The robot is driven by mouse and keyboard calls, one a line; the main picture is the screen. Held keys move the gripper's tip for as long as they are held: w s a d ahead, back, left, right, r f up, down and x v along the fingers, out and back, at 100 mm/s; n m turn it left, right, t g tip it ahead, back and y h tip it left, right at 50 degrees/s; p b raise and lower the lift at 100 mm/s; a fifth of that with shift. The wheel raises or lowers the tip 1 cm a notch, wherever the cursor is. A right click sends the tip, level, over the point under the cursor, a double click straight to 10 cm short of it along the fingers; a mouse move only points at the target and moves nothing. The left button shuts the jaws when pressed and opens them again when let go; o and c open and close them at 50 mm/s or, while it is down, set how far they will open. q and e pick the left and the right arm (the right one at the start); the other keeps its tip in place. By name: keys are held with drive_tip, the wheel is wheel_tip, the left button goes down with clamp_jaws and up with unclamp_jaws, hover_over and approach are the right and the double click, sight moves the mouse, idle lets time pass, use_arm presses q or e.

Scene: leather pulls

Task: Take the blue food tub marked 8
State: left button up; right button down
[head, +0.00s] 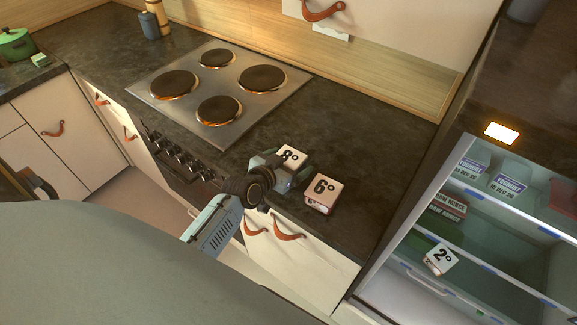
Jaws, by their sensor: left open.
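The tub marked 8 (292,155) stands on the dark worktop, right of the hob. Its pale lid with the black figure shows, with some bluish side below it, partly hidden by my gripper. My left gripper (277,171) is open and right at the tub, on its near left side. The jaws overlap the tub in the picture, and I cannot tell whether they touch it. My right gripper is not in view.
A reddish tub marked 6 (323,193) stands close to the right, near the worktop edge. The hob (218,93) lies to the left. An open fridge (490,235) at right holds a tub marked 2 (440,259) and several packs. The worktop behind is clear.

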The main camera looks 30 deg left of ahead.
use_arm(q)
drive_tip(key=c, duration=1.2)
drive_tip(key=shift+c, duration=0.3)
drive_tip(key=shift+r, duration=0.1)
